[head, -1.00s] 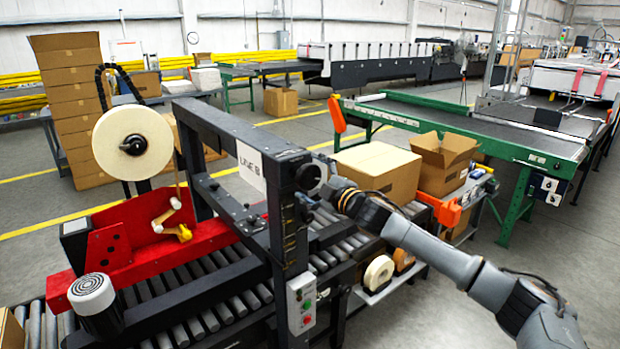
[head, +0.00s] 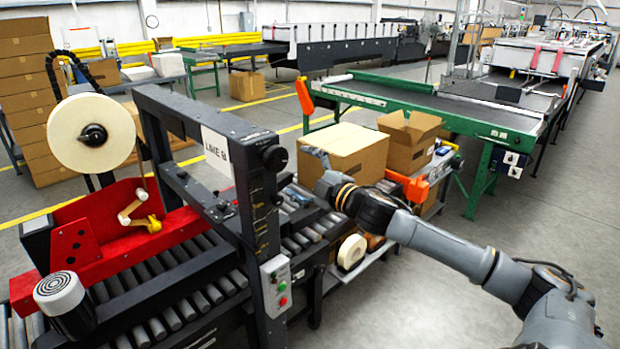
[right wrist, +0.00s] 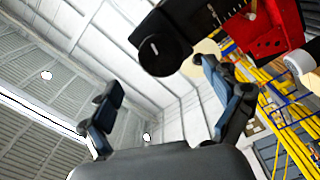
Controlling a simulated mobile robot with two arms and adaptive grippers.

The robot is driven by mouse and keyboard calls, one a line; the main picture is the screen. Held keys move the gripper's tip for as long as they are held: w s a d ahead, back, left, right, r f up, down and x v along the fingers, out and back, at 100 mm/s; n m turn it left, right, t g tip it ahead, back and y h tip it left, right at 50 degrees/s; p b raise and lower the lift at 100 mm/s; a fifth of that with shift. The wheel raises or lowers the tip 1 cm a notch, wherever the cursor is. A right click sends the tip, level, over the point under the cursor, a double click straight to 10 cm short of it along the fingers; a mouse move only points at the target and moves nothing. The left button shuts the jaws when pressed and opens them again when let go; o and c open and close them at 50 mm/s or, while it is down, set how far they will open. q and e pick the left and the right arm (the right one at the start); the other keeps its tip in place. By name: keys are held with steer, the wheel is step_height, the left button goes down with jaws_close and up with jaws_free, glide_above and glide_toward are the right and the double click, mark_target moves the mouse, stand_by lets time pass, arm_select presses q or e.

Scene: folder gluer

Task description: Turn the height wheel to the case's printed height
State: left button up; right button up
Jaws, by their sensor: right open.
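In the right wrist view a dark round knob (right wrist: 158,55) shows beyond the fingers. My right gripper (head: 310,172) is just right of the wheel and apart from it. It also shows in the right wrist view (right wrist: 162,100), with its fingers spread and nothing between them. A closed cardboard case (head: 345,150) sits behind my right gripper; no printed height is readable on it. My left gripper is out of view.
An open carton (head: 408,140) stands right of the closed case. A control box with buttons (head: 276,285) is on the near post below the wheel. A tape roll (head: 92,133) stands at left. Free floor (head: 400,310) lies at the front right.

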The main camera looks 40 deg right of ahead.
steer(key=shift+s+d, duration=0.1)
steer(key=shift+s, duration=1.7)
